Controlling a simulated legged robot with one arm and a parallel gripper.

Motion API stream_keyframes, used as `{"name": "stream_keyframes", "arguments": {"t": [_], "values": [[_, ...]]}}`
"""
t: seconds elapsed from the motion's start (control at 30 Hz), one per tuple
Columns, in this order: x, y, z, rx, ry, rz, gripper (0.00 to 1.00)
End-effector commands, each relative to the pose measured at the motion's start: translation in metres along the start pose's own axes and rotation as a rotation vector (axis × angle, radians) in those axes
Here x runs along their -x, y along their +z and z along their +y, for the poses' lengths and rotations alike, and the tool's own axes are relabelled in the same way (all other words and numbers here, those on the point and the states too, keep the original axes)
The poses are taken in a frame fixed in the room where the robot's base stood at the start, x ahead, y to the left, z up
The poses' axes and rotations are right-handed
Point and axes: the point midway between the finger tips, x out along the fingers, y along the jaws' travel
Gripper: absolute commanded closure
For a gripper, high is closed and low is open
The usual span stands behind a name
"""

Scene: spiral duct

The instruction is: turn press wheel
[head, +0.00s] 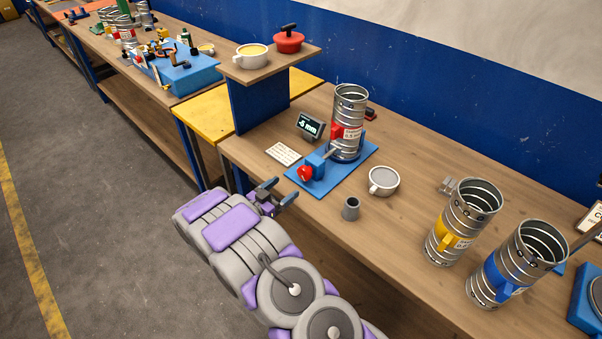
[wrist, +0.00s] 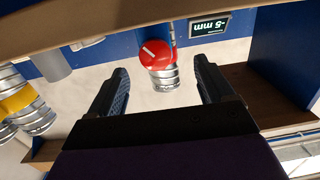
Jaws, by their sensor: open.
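The press wheel is a red knob (head: 304,174) with a white line, on the front of a blue press (head: 316,163). The press stands on a blue base plate (head: 335,182) with a spiral duct with a red label (head: 349,118) upright on it. My gripper (head: 280,190) is open and empty, in front of the bench edge and just short of the wheel. In the wrist view the wheel (wrist: 156,54) shows ahead, between the two spread fingers (wrist: 163,70) and apart from both. A small display (wrist: 208,26) reads -5 mm; it also shows in the head view (head: 310,126).
A grey cup (head: 350,209) and a white mug (head: 383,181) stand right of the press. Ducts with yellow (head: 458,225) and blue (head: 515,268) labels stand farther right. A raised shelf (head: 270,66) with two pots is behind left. A paper card (head: 283,153) lies left of the press.

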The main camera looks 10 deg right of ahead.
Motion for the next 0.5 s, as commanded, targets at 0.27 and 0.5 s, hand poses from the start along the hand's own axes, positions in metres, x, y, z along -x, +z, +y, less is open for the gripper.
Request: {"name": "stream_keyframes", "arguments": {"t": [0.27, 0.5], "values": [[0.026, 0.001, -0.008, 0.004, -0.003, 0.01, 0.19], [0.042, 0.002, -0.009, 0.004, -0.004, 0.009, 0.19]]}}
